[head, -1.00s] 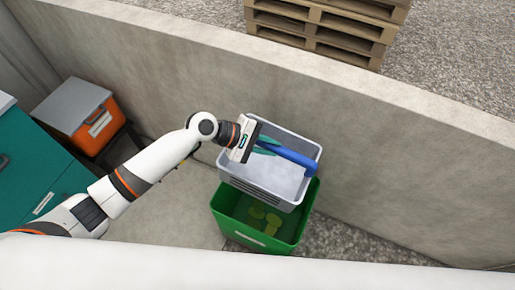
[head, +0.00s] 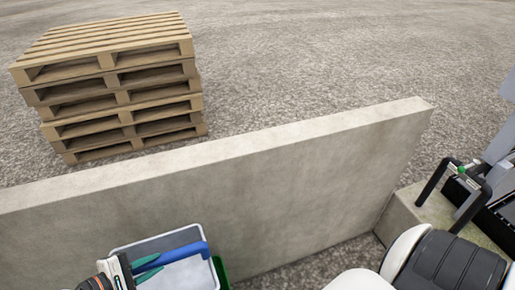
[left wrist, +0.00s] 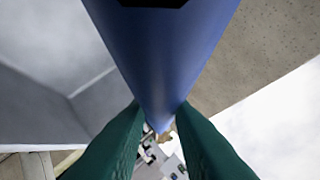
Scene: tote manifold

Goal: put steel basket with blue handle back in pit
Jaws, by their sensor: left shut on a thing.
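The steel basket (head: 160,241), grey and open-topped, is at the bottom left of the head view, cut off by the frame edge. Its blue handle (head: 188,253) crosses over the opening. My left gripper (head: 146,266), with teal fingers, is shut on the handle. In the left wrist view, the blue handle (left wrist: 168,50) runs down between the dark green fingers (left wrist: 160,122), and a grey basket wall (left wrist: 35,105) shows at left. My right gripper is not in view. I cannot make out the pit for certain.
A concrete wall (head: 260,190) runs behind the basket. A green bin (head: 220,270) shows as a sliver beside it. Stacked wooden pallets (head: 120,90) stand beyond the wall on open gravel. At right, a black tubular frame (head: 432,182) stands by a concrete block (head: 405,215).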

